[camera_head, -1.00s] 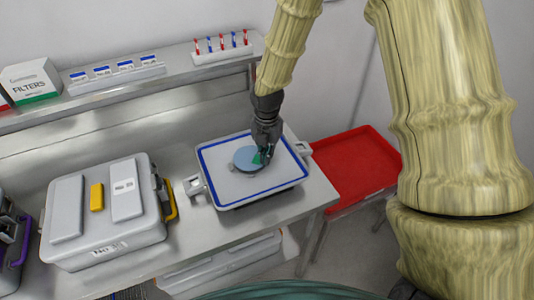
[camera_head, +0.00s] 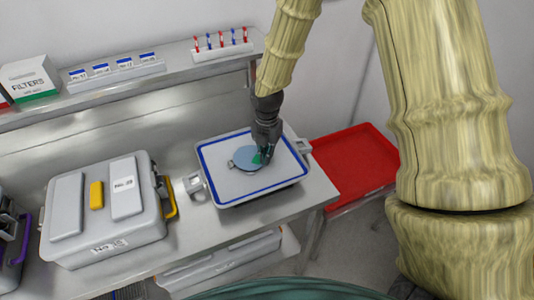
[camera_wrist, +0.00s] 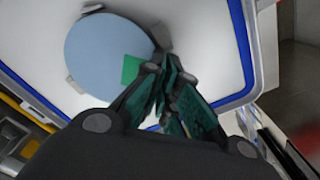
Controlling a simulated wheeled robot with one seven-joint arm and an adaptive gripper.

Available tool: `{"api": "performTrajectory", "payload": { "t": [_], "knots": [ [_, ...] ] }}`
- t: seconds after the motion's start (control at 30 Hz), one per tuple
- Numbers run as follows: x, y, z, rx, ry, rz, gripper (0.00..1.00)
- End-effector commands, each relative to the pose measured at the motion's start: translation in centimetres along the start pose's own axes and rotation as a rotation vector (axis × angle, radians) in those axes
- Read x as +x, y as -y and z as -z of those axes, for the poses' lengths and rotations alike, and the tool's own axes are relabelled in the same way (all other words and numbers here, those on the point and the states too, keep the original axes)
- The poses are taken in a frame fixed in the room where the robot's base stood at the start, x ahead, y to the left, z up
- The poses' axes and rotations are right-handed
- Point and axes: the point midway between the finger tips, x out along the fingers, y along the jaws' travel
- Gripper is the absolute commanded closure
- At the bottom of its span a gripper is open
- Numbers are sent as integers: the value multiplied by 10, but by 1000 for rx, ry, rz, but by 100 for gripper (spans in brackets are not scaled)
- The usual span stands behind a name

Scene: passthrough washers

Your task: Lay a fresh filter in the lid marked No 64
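A round blue-grey filter (camera_head: 246,157) with a green tab lies over the middle of an upturned white lid (camera_head: 218,182) with a blue rim seal. In the wrist view the filter (camera_wrist: 105,50) is low over the lid's inner face, with small grey clips around its edge. I cannot tell whether it rests fully flat. My gripper (camera_head: 262,158) points down at the filter's right side. Its fingertips (camera_wrist: 162,65) are close together at the filter's edge beside the green tab and appear to pinch it. No number is readable on this lid.
A grey container (camera_head: 105,225) with a yellow latch and label plates stands left. A white FILTERS box (camera_head: 30,82), a labelled strip (camera_head: 115,72) and a rack of red and blue sticks (camera_head: 222,48) stand on the shelf. A red tray (camera_head: 352,165) is at right.

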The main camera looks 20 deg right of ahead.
Motion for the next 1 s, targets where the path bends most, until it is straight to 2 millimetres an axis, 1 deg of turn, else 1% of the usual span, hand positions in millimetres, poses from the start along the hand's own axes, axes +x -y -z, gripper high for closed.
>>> {"api": "performTrajectory", "payload": {
  "t": [0.8, 0.97, 1.0],
  "knots": [
    [7, 0, 0, 0, 0, 0, 100],
    [8, 0, 0, 0, 0, 0, 71],
    [8, 0, 0, 0, 0, 0, 70]
  ]
}}
